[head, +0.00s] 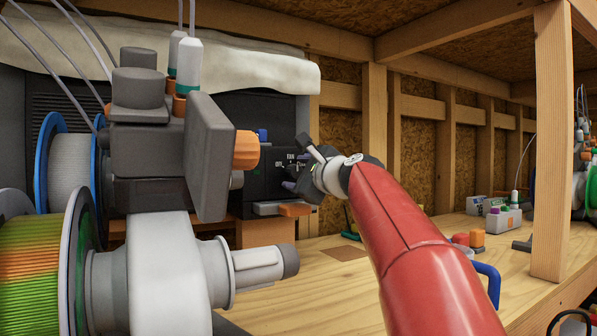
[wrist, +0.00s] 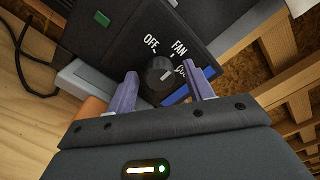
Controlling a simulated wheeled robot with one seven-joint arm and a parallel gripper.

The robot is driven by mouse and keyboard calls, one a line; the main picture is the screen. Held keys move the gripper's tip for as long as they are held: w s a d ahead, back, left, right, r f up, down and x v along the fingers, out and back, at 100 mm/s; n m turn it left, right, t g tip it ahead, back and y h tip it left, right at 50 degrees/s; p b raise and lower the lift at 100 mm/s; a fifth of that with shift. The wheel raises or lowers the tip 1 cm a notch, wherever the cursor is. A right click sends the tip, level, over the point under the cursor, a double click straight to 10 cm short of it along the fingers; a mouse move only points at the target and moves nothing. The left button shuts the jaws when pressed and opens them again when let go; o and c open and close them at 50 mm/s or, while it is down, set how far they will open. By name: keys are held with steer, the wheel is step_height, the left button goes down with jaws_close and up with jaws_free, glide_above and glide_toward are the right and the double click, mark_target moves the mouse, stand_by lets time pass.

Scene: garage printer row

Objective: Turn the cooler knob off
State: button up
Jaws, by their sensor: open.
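The cooler knob (wrist: 158,72) is a round dark knob on a black control panel (wrist: 130,55). White labels OFF, FAN and a partly covered third word starting with C stand around it. A short pale mark on the knob appears to lie toward the third word, away from OFF. My gripper (wrist: 160,88) is open, with one purple finger on each side of the knob; I cannot tell whether they touch it. In the head view, my gripper (head: 296,178) is at the front of the black cooler panel (head: 265,177), and it hides the knob.
A grey printer part with an orange end (head: 246,149) and filament spools (head: 85,260) stand close on the left. A wooden post (head: 551,140) rises on the right. The workbench (head: 335,285) has some bare room in front of the cooler. A black cable (wrist: 30,65) lies left in the wrist view.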

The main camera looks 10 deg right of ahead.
steer(key=shift+c, duration=0.4)
steer(key=c, duration=0.9)
steer(key=shift+n, duration=0.3)
steer(key=n+b, duration=0.2)
steer(key=n, duration=0.3)
steer(key=shift+f+n, duration=0.1)
steer(key=shift+n, duration=0.2)
steer(key=n+b, duration=0.1)
steer(key=n, duration=0.4)
steer(key=shift+n, duration=0.3)
